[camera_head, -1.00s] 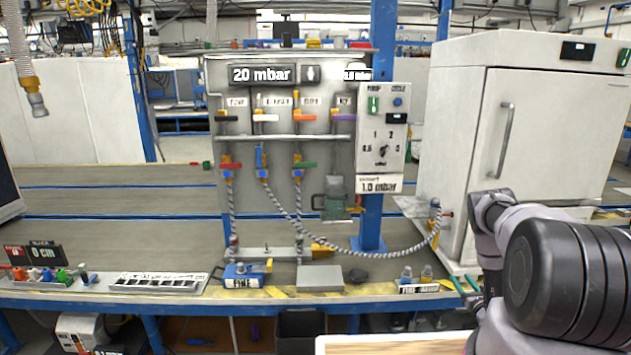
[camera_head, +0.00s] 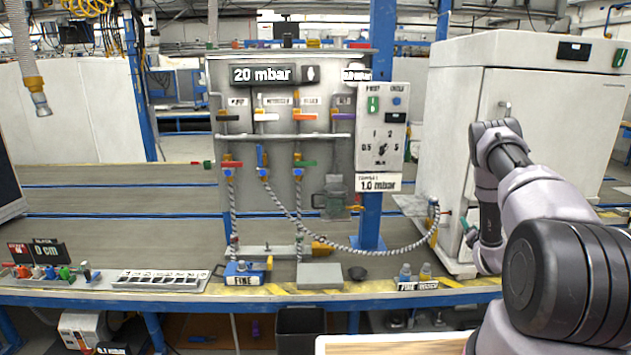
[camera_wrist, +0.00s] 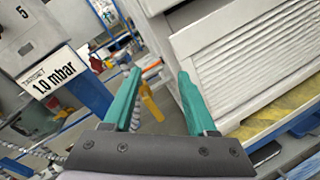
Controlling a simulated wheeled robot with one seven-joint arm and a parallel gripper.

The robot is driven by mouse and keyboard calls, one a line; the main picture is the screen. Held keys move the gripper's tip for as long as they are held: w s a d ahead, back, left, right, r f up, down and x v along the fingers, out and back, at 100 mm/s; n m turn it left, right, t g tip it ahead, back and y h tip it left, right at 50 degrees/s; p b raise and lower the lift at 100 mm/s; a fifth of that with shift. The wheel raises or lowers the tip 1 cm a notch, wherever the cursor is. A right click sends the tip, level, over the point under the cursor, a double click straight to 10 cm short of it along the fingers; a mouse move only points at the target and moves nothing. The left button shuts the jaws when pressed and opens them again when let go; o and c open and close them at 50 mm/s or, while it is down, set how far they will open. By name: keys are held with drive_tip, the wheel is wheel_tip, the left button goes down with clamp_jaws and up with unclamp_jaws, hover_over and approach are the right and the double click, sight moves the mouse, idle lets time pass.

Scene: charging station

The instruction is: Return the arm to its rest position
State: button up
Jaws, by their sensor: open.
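My arm (camera_head: 547,200) is bent at the right of the head view, in front of the white cabinet (camera_head: 547,130). My gripper (camera_head: 466,228) hangs at the cabinet's lower left, with its teal fingers partly hidden by the wrist. In the wrist view, my gripper (camera_wrist: 159,85) has its two teal fingers spread apart, with nothing between them. The cabinet's louvred side (camera_wrist: 255,50) is to the right of the fingers there.
The valve panel (camera_head: 285,150) stands left of the arm on the bench (camera_head: 110,205). A braided hose (camera_head: 340,250) runs from it toward the cabinet. A wooden-topped surface (camera_head: 400,346) is at the bottom.

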drive_tip(key=w+r+m+g+h, duration=0.1)
drive_tip(key=w+r+m, duration=0.1)
drive_tip(key=r+m, duration=0.35)
drive_tip(key=w+r+m+h, duration=0.1)
drive_tip(key=w+r+m, duration=0.1)
drive_tip(key=r, duration=0.7)
drive_tip(key=s+a+r+m+g+y, duration=0.1)
drive_tip(key=s+a+r+m, duration=0.25)
drive_tip(key=r, duration=0.45)
drive_tip(key=s+a+r+m+g, duration=0.25)
drive_tip(key=a+r+m, duration=0.25)
drive_tip(key=r, duration=0.3)
drive_tip(key=s+a+r+m+y, duration=0.1)
drive_tip(key=s+a+r+m, duration=0.25)
drive_tip(key=r, duration=0.45)
drive_tip(key=s+a+r+m+g+y, duration=0.1)
drive_tip(key=s+a+r+m+y, duration=0.2)
drive_tip(key=s+a, duration=0.45)
drive_tip(key=s+a+r+m+g, duration=0.2)
drive_tip(key=s+a+r+m, duration=0.25)
drive_tip(key=s, duration=0.55)
drive_tip(key=s+a+m+g+y, duration=0.1)
drive_tip(key=s+a, duration=0.3)
drive_tip(key=s, duration=0.6)
drive_tip(key=s+a+m+g+y, duration=0.1)
drive_tip(key=s+a+m, duration=0.2)
drive_tip(key=s, duration=0.8)
drive_tip(key=shift+a+y, duration=0.3)
drive_tip(key=shift+a, duration=0.55)
